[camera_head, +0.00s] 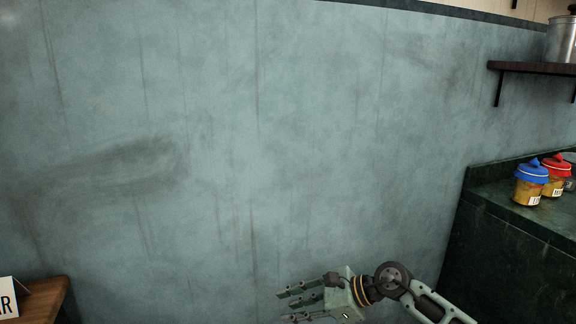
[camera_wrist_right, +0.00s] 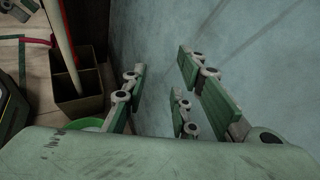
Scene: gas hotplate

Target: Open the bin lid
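My right gripper (camera_head: 284,304) is at the bottom of the head view, in front of the teal wall, with its fingers pointing left. It is open and empty; the wrist view shows a clear gap between its fingers (camera_wrist_right: 158,80). A bright green curved edge (camera_wrist_right: 90,123) shows behind the gripper body at the lower left of the wrist view. Most of it is hidden, and I cannot tell whether it belongs to the bin. No bin or lid can be clearly made out in the head view.
A brown divided box (camera_wrist_right: 82,95) with upright poles stands left of the gripper in the wrist view. A dark green counter (camera_head: 505,210) at the right holds jars with blue (camera_head: 530,190) and red lids. A wooden tabletop (camera_head: 42,296) is at the lower left.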

